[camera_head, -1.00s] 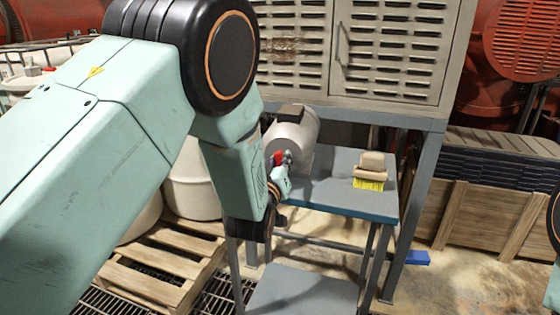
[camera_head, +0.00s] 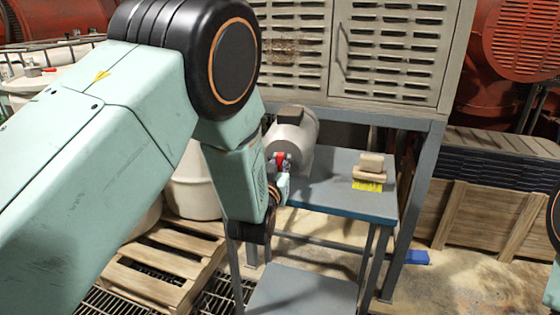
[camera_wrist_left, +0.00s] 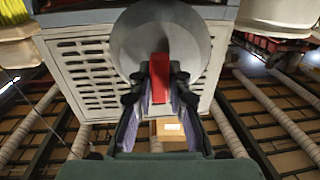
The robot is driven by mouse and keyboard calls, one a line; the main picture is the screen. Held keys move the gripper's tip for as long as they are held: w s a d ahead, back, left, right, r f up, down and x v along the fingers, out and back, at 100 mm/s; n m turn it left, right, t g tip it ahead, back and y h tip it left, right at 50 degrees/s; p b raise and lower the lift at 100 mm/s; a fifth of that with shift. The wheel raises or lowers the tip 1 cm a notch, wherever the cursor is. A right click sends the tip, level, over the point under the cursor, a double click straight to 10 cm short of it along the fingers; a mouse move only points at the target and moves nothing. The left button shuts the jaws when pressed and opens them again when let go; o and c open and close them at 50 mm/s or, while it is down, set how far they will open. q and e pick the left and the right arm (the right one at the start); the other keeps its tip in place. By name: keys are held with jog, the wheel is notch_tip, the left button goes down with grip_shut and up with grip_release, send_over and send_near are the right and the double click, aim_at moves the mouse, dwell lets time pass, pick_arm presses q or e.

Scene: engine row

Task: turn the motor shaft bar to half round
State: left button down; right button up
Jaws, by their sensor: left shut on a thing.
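The motor (camera_head: 296,135) is a grey cylinder on the blue-edged bench, with a dark box on top. Its red shaft bar (camera_wrist_left: 159,78) stands on the motor's round face, and looks upright in the left wrist view. My left gripper (camera_wrist_left: 160,90) is shut on the bar, one finger on each side. In the head view the left gripper (camera_head: 281,163) is small at the motor's front, and my arm hides part of the motor's left side. The right gripper is not in view; only a piece of my right arm shows at the right edge.
A brush with yellow bristles (camera_head: 368,172) lies on the bench (camera_head: 340,208) right of the motor. A louvred cabinet (camera_head: 390,50) stands behind and above. A wooden pallet (camera_head: 160,265) and a pale drum (camera_head: 192,192) are at lower left. A blue object (camera_head: 416,257) lies on the floor.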

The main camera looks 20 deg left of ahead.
pick_arm(q)
jog(key=shift+r, duration=0.1)
jog(key=c, duration=1.3)
grip_release()
jog(key=shift+w, duration=0.15)
jog(key=shift+s+d, duration=0.2)
jog(key=shift+s, duration=3.65)
jog(key=w, duration=0.7)
jog(key=shift+w+a, duration=0.25)
jog(key=shift+w, duration=0.15)
jog(key=shift+s+n, duration=0.15)
jog(key=shift+n, duration=0.95)
